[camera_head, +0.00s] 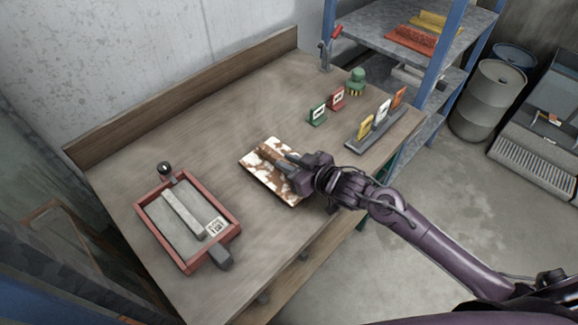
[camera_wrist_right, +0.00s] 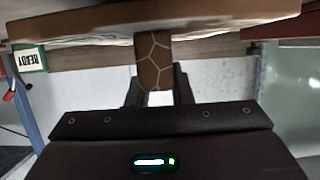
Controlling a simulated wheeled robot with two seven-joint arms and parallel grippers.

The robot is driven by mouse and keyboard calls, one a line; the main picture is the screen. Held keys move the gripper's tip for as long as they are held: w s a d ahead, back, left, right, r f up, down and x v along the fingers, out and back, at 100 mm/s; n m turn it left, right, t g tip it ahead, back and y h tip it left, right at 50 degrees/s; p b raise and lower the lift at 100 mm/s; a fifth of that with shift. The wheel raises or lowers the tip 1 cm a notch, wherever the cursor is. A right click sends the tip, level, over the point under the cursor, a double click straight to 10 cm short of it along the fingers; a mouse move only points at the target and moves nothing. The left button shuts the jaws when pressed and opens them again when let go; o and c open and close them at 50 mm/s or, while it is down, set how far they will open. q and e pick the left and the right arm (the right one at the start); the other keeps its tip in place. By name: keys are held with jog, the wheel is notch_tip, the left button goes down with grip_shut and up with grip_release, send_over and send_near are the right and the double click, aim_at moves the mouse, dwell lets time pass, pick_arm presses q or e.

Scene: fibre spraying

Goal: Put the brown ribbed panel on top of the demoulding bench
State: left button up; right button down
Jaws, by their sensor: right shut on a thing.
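The brown ribbed panel (camera_head: 258,162), a flat board mottled brown and white with a raised brown rib, is at the middle of the demoulding bench (camera_head: 205,130), a large wooden-topped table. My right gripper (camera_head: 297,181) reaches over the panel from the right and is shut on its rib. In the right wrist view, the patterned brown rib (camera_wrist_right: 154,60) sits between the fingers (camera_wrist_right: 158,90), and the panel's long edge spans the top of that upside-down picture. Whether the panel touches the bench or hangs just above it, I cannot tell. My left gripper is not in view.
A red-framed tray (camera_head: 143,218) with a grey bar lies left on the bench. Small signs (camera_head: 318,115), a rack of coloured cards (camera_head: 368,141) and a green object (camera_head: 357,81) stand right. Blue-posted shelves (camera_head: 434,65) adjoin. The bench's back left is clear.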

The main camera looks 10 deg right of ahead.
jog(key=shift+w+f, duration=0.1)
jog(key=shift+f, duration=0.8)
jog(key=c, duration=1.7)
grip_release()
jog(key=shift+f, duration=0.3)
jog(key=o, duration=0.4)
jog(key=shift+r, duration=0.2)
jog(key=b+v, duration=0.1)
jog(key=v, duration=1)
jog(key=shift+s+f, duration=0.15)
jog(key=shift+s, duration=0.05)
jog(key=shift+s+d+r, duration=0.25)
jog(key=shift+s+r, duration=0.05)
jog(key=shift+s, duration=0.05)
